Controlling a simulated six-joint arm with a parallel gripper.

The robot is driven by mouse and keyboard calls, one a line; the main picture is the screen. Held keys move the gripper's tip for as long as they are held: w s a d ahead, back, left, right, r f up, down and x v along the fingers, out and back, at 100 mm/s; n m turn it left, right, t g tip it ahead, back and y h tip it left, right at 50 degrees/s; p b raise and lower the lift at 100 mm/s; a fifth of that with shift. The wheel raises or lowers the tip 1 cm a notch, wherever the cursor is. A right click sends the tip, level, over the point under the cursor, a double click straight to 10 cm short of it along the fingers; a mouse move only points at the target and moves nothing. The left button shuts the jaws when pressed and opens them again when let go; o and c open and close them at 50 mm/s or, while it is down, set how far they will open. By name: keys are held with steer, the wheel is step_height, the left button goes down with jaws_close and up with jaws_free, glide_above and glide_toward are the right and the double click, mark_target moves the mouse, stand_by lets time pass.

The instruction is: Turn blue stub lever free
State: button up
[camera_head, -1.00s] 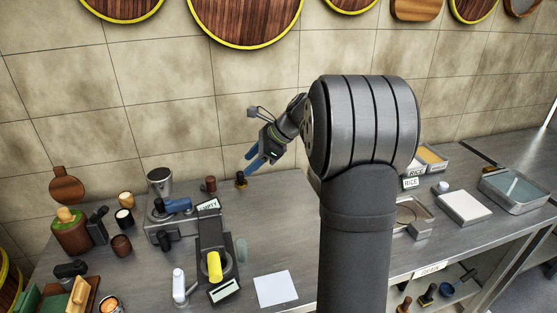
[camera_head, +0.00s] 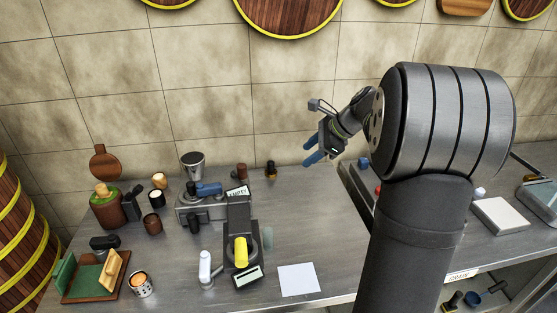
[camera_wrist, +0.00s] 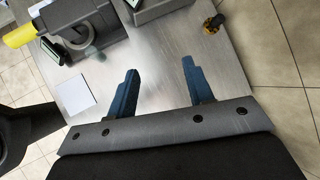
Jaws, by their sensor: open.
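The blue stub lever (camera_head: 207,189) sits on top of a grey machine (camera_head: 190,212) in the left half of the head view. It lies roughly flat, pointing right. A dark grey unit with a yellow handle (camera_head: 240,250) stands in front of and right of it. My gripper (camera_head: 308,150) is in the air above the back of the counter, well to the right of the lever. In the wrist view my gripper (camera_wrist: 160,70) has its two blue fingers spread with nothing between them. The yellow handle (camera_wrist: 20,34) shows there at upper left; I cannot make out the blue lever.
A small amber-and-black bottle (camera_head: 271,171) stands near the wall; it also shows in the wrist view (camera_wrist: 213,23). A metal cup (camera_head: 192,165), a white dispenser (camera_head: 206,268) and several jars surround the machine. A white sheet (camera_head: 299,280) lies on otherwise clear counter.

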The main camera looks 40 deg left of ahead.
steer(key=s+a+n+g, duration=0.1)
steer(key=s+a+g, duration=0.15)
steer(key=a, duration=0.55)
steer(key=n+g+h, duration=0.2)
steer(key=g, duration=0.1)
glide_toward(211, 185)
steer(key=x, duration=1)
steer(key=shift+s+f, duration=0.1)
steer(key=c, duration=1)
